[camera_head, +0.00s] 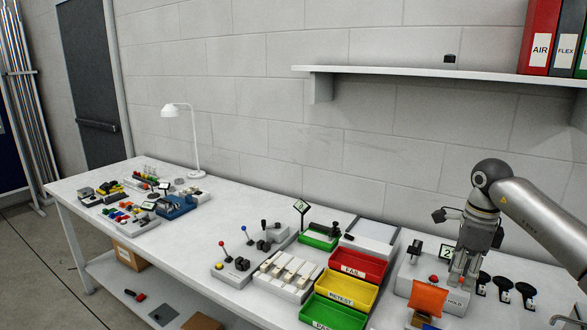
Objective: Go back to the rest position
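My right gripper (463,282) comes in from the right and points down over the grey station with a "HOLD" label (403,283) at the right of the bench. Its fingertips are close behind an orange pouch-like item (428,299). I cannot tell whether they touch anything or how far apart they are. My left gripper is not in view.
The white bench (200,250) holds red FAIL (358,264), yellow RETEST (346,290) and green (332,311) trays. Black hook-like parts (503,284) stand right of my gripper. A shelf (440,72) with binders (541,38) is above.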

